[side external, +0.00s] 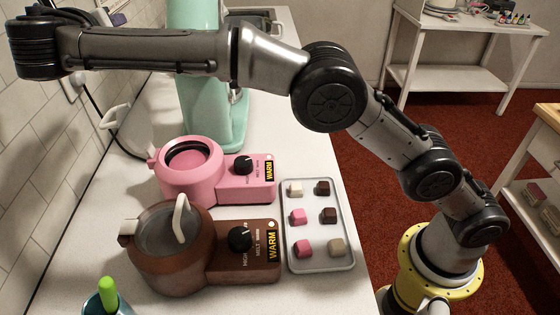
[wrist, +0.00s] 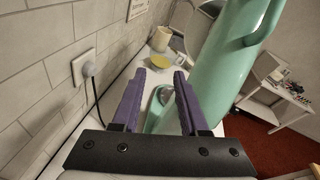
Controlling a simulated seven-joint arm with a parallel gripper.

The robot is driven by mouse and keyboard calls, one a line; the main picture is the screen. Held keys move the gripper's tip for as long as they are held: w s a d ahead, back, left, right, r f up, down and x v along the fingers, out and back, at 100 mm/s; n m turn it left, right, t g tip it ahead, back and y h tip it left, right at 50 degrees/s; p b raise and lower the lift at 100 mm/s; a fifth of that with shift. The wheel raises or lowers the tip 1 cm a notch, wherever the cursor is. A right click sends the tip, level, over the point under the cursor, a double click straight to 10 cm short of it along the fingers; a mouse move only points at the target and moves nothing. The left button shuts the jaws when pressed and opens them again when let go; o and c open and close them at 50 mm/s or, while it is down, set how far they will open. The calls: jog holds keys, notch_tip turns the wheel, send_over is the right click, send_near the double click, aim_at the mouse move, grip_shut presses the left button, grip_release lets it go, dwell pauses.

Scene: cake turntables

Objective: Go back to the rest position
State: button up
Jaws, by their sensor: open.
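My gripper (wrist: 159,74) shows in the wrist view with its two purple fingers apart and nothing between them. It points along the counter beside the tiled wall, with the mint-green stand mixer (wrist: 232,55) close on its right. In the side external view my arm stretches across the top of the picture to the upper left, high above the counter. The mixer also shows behind the arm (side external: 213,110).
On the counter are a pink melting pot (side external: 190,185), a brown melting pot (side external: 165,265) and a grey tray (side external: 320,261) with several small blocks. A green-handled tool (side external: 108,294) stands front left. A plug and cable (wrist: 89,69) hang on the wall left of my gripper.

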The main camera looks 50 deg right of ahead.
jog(key=s+d+m+g, duration=0.1)
jog(key=d+m, duration=0.1)
jog(key=d, duration=0.2)
jog(key=s+d+m+g+y, duration=0.1)
jog(key=s+d+m, duration=0.1)
jog(key=d, duration=0.3)
jog(key=s+d+r+m+g+y, duration=0.1)
jog(key=s+d+m, duration=0.1)
jog(key=d, duration=0.3)
jog(key=shift+s+d+m, duration=0.15)
jog(key=shift+s+m, duration=0.05)
jog(key=shift+m, duration=0.4)
jog(key=s+d+f+m+g+y, duration=0.2)
jog(key=s+d+f+m, duration=0.1)
jog(key=s+d+m, duration=0.65)
jog(key=s+d+f+m+y, duration=0.1)
jog(key=s+f+m, duration=0.4)
jog(key=s, duration=0.4)
jog(key=s+d+f+m+g+y, duration=0.1)
jog(key=s+f+m+y, duration=0.1)
jog(key=s+f+m, duration=0.3)
jog(key=s+f+m+g+y, duration=0.1)
jog(key=s+f+m, duration=0.4)
jog(key=s, duration=0.8)
jog(key=shift+s+d+f+y, duration=0.35)
jog(key=shift+d+f+y, duration=0.1)
jog(key=shift+y, duration=0.15)
